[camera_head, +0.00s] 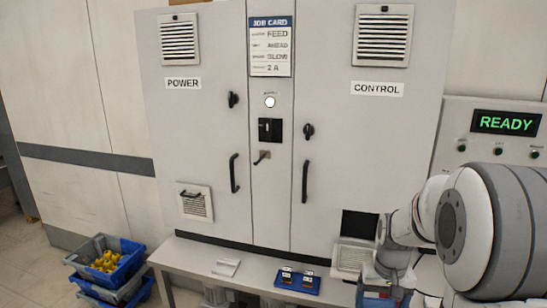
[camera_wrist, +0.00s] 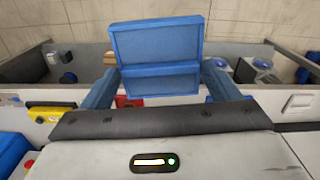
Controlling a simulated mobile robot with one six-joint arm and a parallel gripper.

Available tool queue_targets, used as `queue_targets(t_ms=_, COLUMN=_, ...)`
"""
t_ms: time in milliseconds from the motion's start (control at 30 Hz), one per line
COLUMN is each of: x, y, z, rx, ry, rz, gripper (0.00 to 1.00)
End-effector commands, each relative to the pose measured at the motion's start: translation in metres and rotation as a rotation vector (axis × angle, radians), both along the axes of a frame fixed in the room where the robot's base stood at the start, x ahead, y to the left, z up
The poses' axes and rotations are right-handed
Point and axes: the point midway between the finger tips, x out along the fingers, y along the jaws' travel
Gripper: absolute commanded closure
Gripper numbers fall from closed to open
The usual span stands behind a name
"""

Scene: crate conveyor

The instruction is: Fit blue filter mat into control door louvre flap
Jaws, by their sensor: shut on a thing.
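The blue filter mat (camera_wrist: 157,42) is a flat framed panel in the wrist view. My gripper (camera_wrist: 160,76) is shut on it, with one blue finger at each side. In the head view my gripper (camera_head: 384,292) is low at the bottom right, in front of the cabinet, and the mat is hard to make out there. The control door (camera_head: 345,150) carries a lower louvre flap (camera_head: 352,257), which hangs open below a dark square opening (camera_head: 360,225). My gripper is below and right of that opening, apart from it.
A bench (camera_head: 190,255) runs below the cabinet, with a blue tray (camera_head: 297,281) and a white piece (camera_head: 226,267) on it. Stacked crates (camera_head: 125,265) stand at left. The wrist view shows a grey-walled container (camera_wrist: 60,62) with several items, and a yellow thing (camera_wrist: 50,110).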

Motion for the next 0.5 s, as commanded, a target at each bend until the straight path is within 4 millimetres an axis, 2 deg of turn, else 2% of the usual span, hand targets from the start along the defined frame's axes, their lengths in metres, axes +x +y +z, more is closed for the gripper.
queue_targets(t_ms=167, x=0.020, y=0.021, z=-0.037, rx=0.001, ry=0.006, rz=0.043, gripper=0.43)
queue_targets(t_ms=400, x=0.047, y=0.068, z=-0.113, rx=0.001, ry=0.007, rz=0.126, gripper=0.43)
queue_targets(t_ms=500, x=0.053, y=0.086, z=-0.140, rx=0.000, ry=0.005, rz=0.155, gripper=0.43)
